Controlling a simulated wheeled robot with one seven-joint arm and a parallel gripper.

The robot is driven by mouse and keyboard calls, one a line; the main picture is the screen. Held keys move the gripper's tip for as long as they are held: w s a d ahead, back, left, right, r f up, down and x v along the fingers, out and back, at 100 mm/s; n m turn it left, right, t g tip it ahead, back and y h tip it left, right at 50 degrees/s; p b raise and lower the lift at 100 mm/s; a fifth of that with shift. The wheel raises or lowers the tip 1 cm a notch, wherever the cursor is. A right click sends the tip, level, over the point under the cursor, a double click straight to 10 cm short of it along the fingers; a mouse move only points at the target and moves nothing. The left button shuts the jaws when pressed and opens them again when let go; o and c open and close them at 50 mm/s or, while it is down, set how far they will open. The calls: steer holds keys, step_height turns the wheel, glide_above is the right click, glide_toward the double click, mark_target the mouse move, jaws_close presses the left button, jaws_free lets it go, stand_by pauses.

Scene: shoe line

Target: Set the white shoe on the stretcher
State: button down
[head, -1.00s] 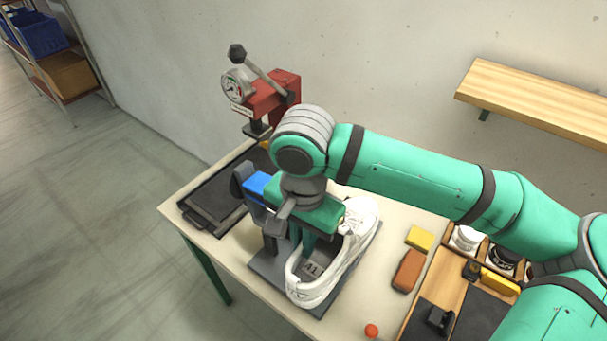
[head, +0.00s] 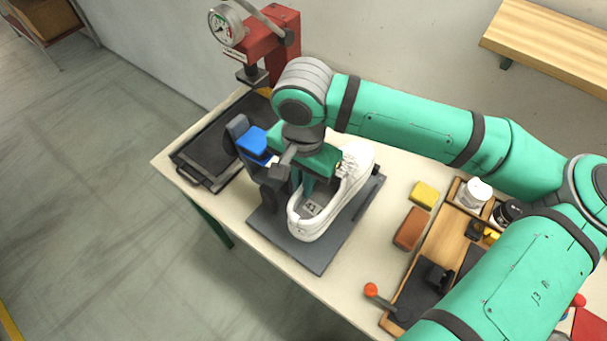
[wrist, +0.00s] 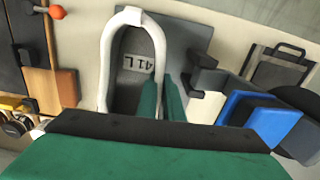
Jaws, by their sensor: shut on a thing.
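The white shoe (head: 330,205) is over the grey base plate (head: 318,262) of the stretcher in the head view, its open heel end towards the camera. In the wrist view the shoe's white collar (wrist: 105,62) surrounds an insole marked "41 L". My gripper (head: 307,188) is shut on the shoe's side wall near the opening; its green fingers also show in the wrist view (wrist: 163,95). The stretcher's dark upright with a blue block (head: 254,143) stands just left of the shoe. My gripper hides part of the shoe; whether it touches the plate I cannot tell.
A red press with a gauge (head: 225,26) stands at the back left, beside a black tray (head: 212,150). At right are a yellow block (head: 425,194), a brown block (head: 411,229), a red-knobbed lever (head: 371,290) and a wooden organiser (head: 415,285) with jars.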

mark_target(304, 200)
step_height(304, 200, down, 6)
steer(key=shift+s+r, duration=0.1)
steer(key=shift+f, duration=0.55)
steer(key=shift+f, duration=0.2)
stand_by(0.4)
steer(key=shift+f, duration=0.3)
steer(key=c, duration=1.8)
jaws_free()
step_height(304, 200, up, 11)
steer(key=shift+f, duration=0.1)
